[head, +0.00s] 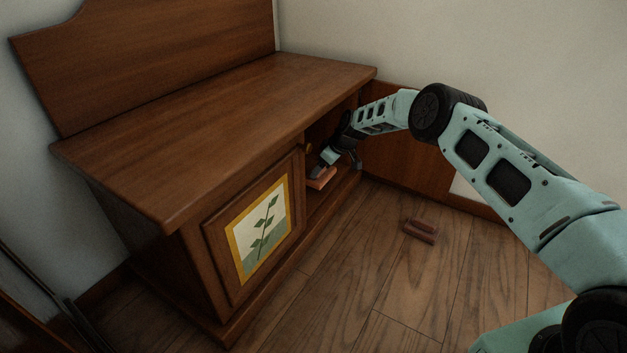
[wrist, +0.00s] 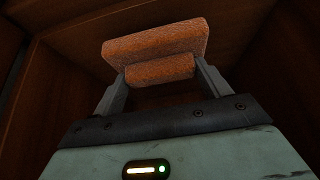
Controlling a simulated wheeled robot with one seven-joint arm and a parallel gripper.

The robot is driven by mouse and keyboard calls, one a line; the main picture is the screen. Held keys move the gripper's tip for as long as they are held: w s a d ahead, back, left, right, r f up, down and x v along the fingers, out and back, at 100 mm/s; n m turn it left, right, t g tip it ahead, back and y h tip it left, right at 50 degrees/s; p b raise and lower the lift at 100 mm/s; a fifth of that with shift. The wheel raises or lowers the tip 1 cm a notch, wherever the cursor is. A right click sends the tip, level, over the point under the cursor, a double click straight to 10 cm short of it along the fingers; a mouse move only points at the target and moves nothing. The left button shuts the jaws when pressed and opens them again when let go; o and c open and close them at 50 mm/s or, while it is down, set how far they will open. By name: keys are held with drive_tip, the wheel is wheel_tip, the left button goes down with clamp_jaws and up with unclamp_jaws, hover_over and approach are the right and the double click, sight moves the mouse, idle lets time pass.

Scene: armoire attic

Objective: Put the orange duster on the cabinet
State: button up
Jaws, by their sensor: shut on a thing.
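The orange duster (wrist: 155,42) is a block with a narrower grip part, held between the two fingers of my gripper (wrist: 160,72) in the wrist view. My gripper is shut on it. In the head view, the duster (head: 321,178) shows at the cabinet's open right compartment, with my gripper (head: 326,165) reaching in over it. The cabinet (head: 220,115) is dark brown wood with a wide, bare top. Its right door (head: 400,160) stands open. I cannot tell whether the duster touches the compartment floor.
A reddish-brown block (head: 420,231) lies on the wooden floor (head: 370,275) in front of the cabinet. The left door (head: 257,232), with a plant picture, is shut. A tall backboard (head: 150,50) rises behind the top. The wrist view shows dark wooden walls around the gripper.

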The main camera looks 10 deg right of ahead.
drive_tip(key=shift+w+a+f+b, duration=0.1)
drive_tip(key=shift+w+a+b, duration=0.3)
drive_tip(key=shift+w+a, duration=0.15)
drive_tip(key=shift+w+a+f+b, duration=0.1)
drive_tip(key=shift+w+a+b, duration=0.2)
drive_tip(key=shift+b, duration=0.25)
drive_tip(key=b+x, duration=0.3)
drive_tip(key=b, duration=0.2)
drive_tip(key=shift+s, duration=0.15)
drive_tip(key=shift+f, duration=0.1)
drive_tip(key=o, duration=1)
drive_tip(key=shift+c, duration=0.2)
drive_tip(key=shift+f, duration=0.1)
